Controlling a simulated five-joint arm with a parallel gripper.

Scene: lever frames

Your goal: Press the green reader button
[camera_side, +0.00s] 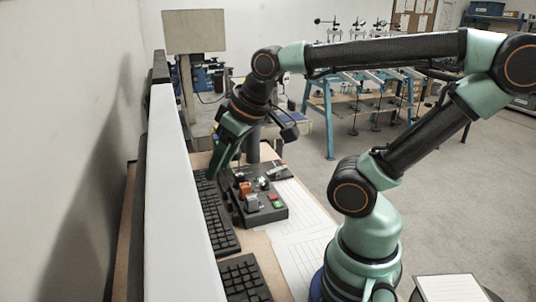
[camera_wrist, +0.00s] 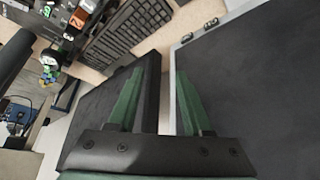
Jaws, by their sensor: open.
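A dark control box (camera_side: 258,211) lies on the desk in the side view, with a small green button (camera_side: 278,205) next to a red one on its right part. An orange block-like part (camera_side: 245,188) sits on its left part. My gripper (camera_side: 213,174) is above the keyboard, to the left of and higher than the box, apart from the button. In the wrist view my gripper (camera_wrist: 161,72) is open, its two green fingers apart with nothing between them. Part of the box (camera_wrist: 68,20) shows at the upper left there; I cannot tell the green button for sure in that view.
A black keyboard (camera_side: 217,220) lies left of the box, with another (camera_side: 243,279) nearer the camera. A long pale panel (camera_side: 178,205) stands along the left. Lined paper sheets (camera_side: 303,238) lie right of the box. Open air lies above the box.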

